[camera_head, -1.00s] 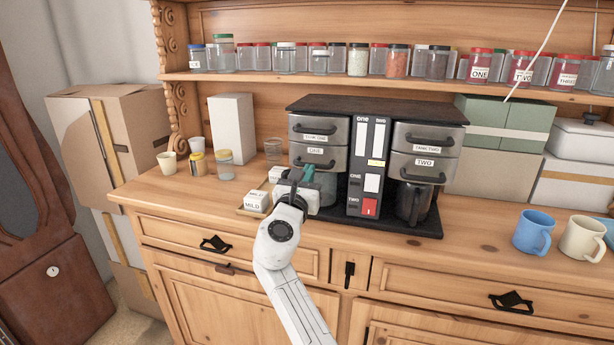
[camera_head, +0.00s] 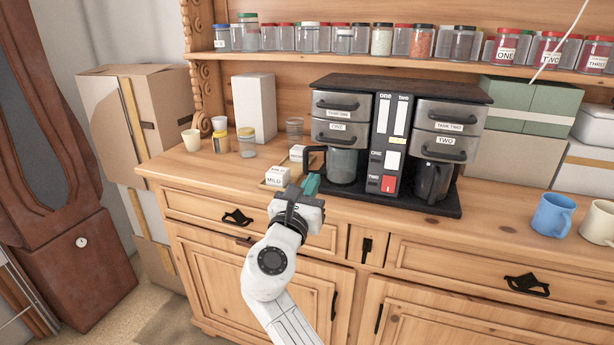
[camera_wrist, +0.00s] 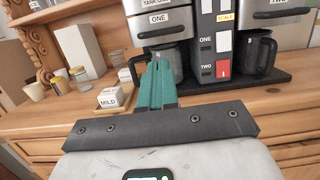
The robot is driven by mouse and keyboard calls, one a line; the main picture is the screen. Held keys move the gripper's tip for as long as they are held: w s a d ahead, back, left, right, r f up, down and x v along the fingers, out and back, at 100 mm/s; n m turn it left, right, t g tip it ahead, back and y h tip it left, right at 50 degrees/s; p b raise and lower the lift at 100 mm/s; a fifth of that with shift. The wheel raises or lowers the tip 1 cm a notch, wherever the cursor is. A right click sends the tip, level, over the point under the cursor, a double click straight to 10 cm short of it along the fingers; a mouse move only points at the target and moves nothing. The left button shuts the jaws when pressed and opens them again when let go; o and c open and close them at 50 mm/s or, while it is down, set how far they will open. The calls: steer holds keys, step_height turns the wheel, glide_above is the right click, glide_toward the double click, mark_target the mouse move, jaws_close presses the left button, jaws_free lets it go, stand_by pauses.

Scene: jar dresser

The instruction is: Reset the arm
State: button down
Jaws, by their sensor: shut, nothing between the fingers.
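My gripper (camera_head: 311,184) is at the front edge of the dresser top, in front of the coffee machine. Its teal fingers also show in the wrist view (camera_wrist: 158,85), pressed together with nothing between them. My white arm reaches up from the bottom of the head view. The black two-sided coffee machine (camera_head: 388,152) stands behind the gripper. A glass pot with a black handle (camera_head: 342,165) sits under its left side, and a dark pot (camera_head: 432,182) sits under its right side. The gripper is apart from both pots.
A tray with white boxes, one labelled MILD (camera_head: 277,176), is just left of the gripper. Small jars (camera_head: 246,142) and a cup (camera_head: 191,140) stand further left. A blue mug (camera_head: 553,215) and a cream mug (camera_head: 598,223) are at the right. A jar shelf (camera_head: 300,57) runs above.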

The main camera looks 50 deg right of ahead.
steer(key=shift+a, duration=0.15)
steer(key=s+a+f+m+g+y, duration=0.1)
steer(key=s+f+m+y, duration=0.4)
steer(key=f, duration=0.6)
steer(key=s+a+f+m+g+y, duration=0.15)
steer(key=s+f+m+y, duration=0.25)
steer(key=s+f+m, duration=0.5)
steer(key=s+a+f+m+g+y, duration=0.3)
steer(key=s+a+f+m+y, duration=0.5)
steer(key=s+a+f, duration=0.6)
steer(key=shift+a+f+m+y, duration=0.3)
steer(key=shift+a+y, duration=0.45)
steer(key=shift+y, duration=0.15)
steer(key=shift+s+g, duration=0.1)
steer(key=shift+g, duration=0.15)
